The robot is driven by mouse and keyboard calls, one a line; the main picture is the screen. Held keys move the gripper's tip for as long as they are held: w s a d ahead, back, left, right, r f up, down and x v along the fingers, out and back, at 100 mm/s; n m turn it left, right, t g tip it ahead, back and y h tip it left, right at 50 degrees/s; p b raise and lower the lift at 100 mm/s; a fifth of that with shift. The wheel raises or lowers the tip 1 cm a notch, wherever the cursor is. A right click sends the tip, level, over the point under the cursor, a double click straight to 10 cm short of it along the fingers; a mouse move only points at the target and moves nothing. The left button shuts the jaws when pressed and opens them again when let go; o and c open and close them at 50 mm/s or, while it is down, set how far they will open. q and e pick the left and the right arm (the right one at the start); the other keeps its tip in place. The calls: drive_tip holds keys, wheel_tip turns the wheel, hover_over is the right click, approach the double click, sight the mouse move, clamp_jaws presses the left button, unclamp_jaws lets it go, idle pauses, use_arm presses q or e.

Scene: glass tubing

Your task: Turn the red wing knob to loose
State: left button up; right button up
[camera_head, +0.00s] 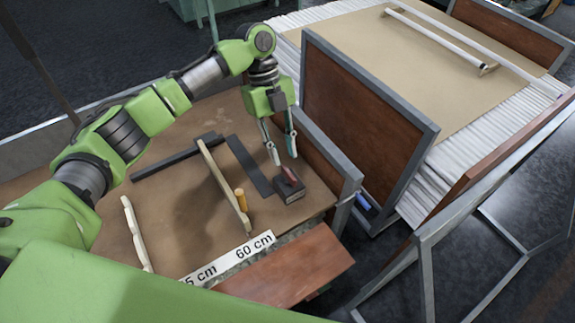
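A small red piece (290,175), which looks like the red wing knob, sits on top of a dark block (288,191) near the right end of the brown work table. Its exact turn angle is too small to tell. My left gripper (284,157) points down just above and slightly behind the red piece in the picture. Its two fingers are spread apart with nothing visible between them. I cannot tell whether a fingertip touches the knob. My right gripper is not in view.
A pale wooden strip (222,183) with an orange peg (241,198) lies left of the block. Dark flat bars (250,165) lie behind. A white label (240,256) reads 60 cm. A framed brown panel (360,115) stands right, beside a rack of white tubes (427,195).

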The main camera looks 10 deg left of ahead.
sight(288, 172)
use_arm(q)
drive_tip(key=x, duration=0.6)
drive_tip(key=shift+w, duration=0.1)
clamp_jaws()
